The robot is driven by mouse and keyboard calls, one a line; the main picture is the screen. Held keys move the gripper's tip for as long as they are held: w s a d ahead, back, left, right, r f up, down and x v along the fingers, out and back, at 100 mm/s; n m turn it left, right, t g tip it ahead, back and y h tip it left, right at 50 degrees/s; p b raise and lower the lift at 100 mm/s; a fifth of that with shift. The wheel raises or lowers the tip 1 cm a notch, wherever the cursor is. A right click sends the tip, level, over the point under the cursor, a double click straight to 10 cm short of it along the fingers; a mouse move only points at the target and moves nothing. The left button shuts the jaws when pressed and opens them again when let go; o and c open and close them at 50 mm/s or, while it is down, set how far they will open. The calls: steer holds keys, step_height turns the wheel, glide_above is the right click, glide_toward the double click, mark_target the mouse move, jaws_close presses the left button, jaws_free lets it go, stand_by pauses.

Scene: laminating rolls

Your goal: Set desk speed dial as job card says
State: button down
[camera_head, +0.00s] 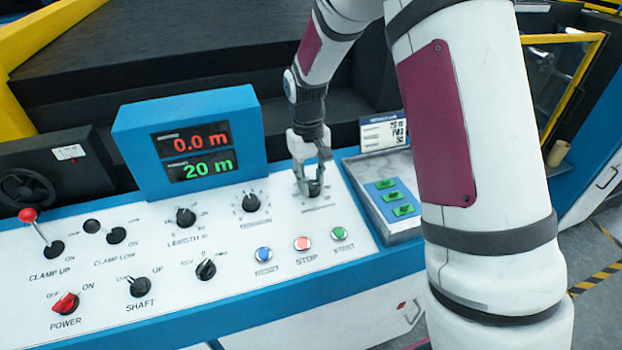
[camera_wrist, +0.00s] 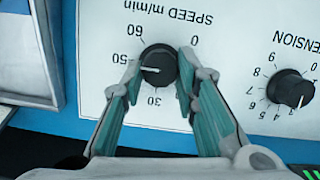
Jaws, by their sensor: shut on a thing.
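The speed dial (camera_wrist: 160,60) is a round black knob with a white pointer line, on a white panel marked "SPEED m/min". The lettering is upside down in the wrist view. My gripper (camera_wrist: 158,68) is shut on the knob, one finger at each side. The pointer points left in the wrist view, toward the printed 50; its exact setting is hard to read. In the head view my gripper (camera_head: 310,170) comes down over the speed dial (camera_head: 314,188) and partly hides it. A white card with a code square (camera_head: 384,133) stands behind the panel; its text is too small to read.
The tension dial (camera_wrist: 291,89) is beside the speed dial; it also shows in the head view (camera_head: 251,203). The display (camera_head: 195,150) reads 0.0 m and 20 m. Blue, red and green buttons (camera_head: 302,243) lie in front. Green switches (camera_head: 394,197) are at right.

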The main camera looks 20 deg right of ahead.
steer(key=c, duration=1.2)
jaws_free()
steer(key=shift+c, duration=0.2)
step_height(320, 180, up, 12)
steer(key=shift+w+a, duration=0.2)
steer(key=shift+a, duration=0.05)
